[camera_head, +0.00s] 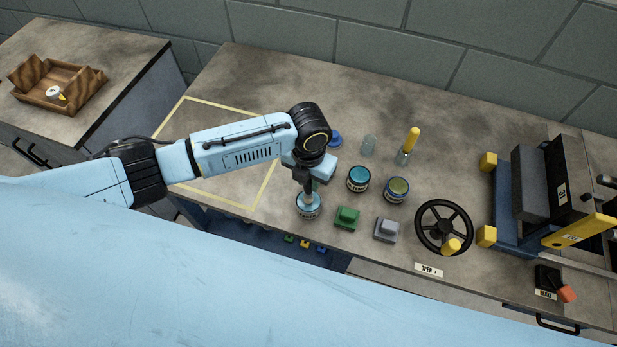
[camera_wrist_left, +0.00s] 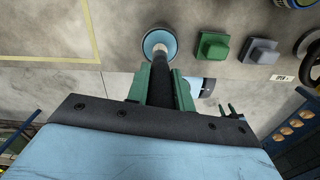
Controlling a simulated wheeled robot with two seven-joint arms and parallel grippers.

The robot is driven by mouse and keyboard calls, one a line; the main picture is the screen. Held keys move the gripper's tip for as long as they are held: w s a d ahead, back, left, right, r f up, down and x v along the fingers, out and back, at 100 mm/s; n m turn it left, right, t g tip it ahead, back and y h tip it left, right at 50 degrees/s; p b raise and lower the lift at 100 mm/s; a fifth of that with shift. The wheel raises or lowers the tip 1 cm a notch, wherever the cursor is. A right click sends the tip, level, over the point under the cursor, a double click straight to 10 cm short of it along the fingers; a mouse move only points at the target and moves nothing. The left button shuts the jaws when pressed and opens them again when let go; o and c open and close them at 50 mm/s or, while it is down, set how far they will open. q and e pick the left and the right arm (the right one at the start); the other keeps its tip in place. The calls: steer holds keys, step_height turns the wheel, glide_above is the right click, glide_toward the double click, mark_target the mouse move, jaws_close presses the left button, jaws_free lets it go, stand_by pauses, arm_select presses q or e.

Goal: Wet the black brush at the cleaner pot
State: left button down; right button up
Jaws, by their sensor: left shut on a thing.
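My left gripper (camera_head: 306,184) is shut on the black brush, pointing down over a small pot (camera_head: 309,212) with pale blue contents near the front edge of the bench. In the left wrist view the green fingers of the gripper (camera_wrist_left: 162,88) close on the dark handle of the black brush (camera_wrist_left: 160,62). The brush's lower end reaches into the mouth of the pot (camera_wrist_left: 148,41); its bristles are hidden, and I cannot tell how deep they are. The label is too small to read. My right gripper is not in view.
Two more pots, one blue-topped (camera_head: 358,175) and one olive-topped (camera_head: 398,187), stand to the right. A green block (camera_head: 347,217) and a grey block (camera_head: 387,229) lie close by. A black handwheel (camera_head: 443,206) stands farther right.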

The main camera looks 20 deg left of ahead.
arm_select(q)
steer(key=shift+f+b, duration=0.3)
steer(key=shift+f, duration=0.25)
steer(key=shift+s+f, duration=0.1)
stand_by(1.5)
step_height(320, 180, up, 7)
steer(key=p, duration=0.7)
steer(key=shift+p, duration=0.3)
stand_by(0.6)
